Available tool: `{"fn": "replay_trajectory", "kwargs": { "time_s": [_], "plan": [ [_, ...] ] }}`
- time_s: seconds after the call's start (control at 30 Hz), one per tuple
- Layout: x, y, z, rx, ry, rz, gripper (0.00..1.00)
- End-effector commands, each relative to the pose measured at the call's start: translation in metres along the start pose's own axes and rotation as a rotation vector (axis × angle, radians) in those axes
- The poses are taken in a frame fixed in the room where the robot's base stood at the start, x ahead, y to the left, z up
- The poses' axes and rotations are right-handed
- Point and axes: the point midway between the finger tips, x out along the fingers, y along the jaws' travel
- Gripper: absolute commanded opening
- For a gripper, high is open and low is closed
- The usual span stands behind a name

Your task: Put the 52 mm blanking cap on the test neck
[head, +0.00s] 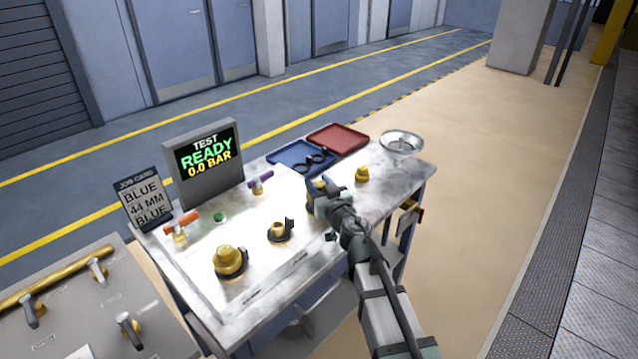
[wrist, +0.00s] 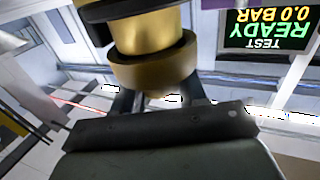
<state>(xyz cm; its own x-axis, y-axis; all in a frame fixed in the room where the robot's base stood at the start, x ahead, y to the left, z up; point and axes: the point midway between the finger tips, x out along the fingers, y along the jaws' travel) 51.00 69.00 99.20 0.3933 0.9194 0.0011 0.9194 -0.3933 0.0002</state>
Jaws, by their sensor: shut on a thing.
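My gripper (head: 318,196) is shut on a brass cap (head: 316,186), over the right part of the bench. In the wrist view the brass cap (wrist: 152,62) fills the top centre, a wide collar below a narrower body; its size marking is not readable. A large brass fitting (head: 229,260) stands in a dark ring at the bench's front left. A smaller brass fitting (head: 279,231) with a dark clamp stands between it and my gripper. Another brass piece (head: 362,175) stands to the right. I cannot tell which piece is the test neck.
The test display (head: 205,160) reads READY, 0.0 BAR. The job card (head: 143,200) reads BLUE, 44 MM, BLUE. A blue tray (head: 285,158) holding dark rings, a red tray (head: 338,138) and a metal bowl (head: 401,145) stand at the back. Orange (head: 181,224) and purple (head: 261,182) handles stand left.

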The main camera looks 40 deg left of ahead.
Motion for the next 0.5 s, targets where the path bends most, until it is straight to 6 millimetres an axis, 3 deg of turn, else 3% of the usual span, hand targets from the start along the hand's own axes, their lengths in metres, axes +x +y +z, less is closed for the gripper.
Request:
{"fn": "replay_trajectory", "kwargs": {
  "time_s": [0.5],
  "plan": [
    [-0.0001, 0.0000, 0.0101, 0.000, 0.000, 0.000, 0.12]
  ]
}}
